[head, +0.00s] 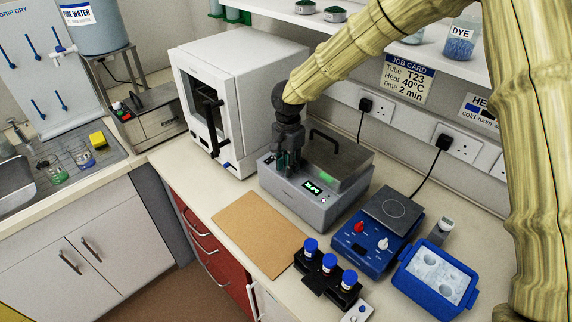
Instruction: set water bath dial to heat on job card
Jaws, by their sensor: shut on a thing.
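The display's digits are too small to read surely. My gripper (284,172) points down at the front left of the bath, shut at the dial's place. The dial itself is hidden by the fingers. The job card (408,80) on the wall reads Tube T23, Heat 40°C, Time 2 min.
A white oven-like cabinet (237,60) stands close left of the bath. A blue hotplate (365,247), a rack with blue-capped tubes (318,284) and a blue ice tub (436,287) stand to the right. A brown mat (257,232) lies bare in front.

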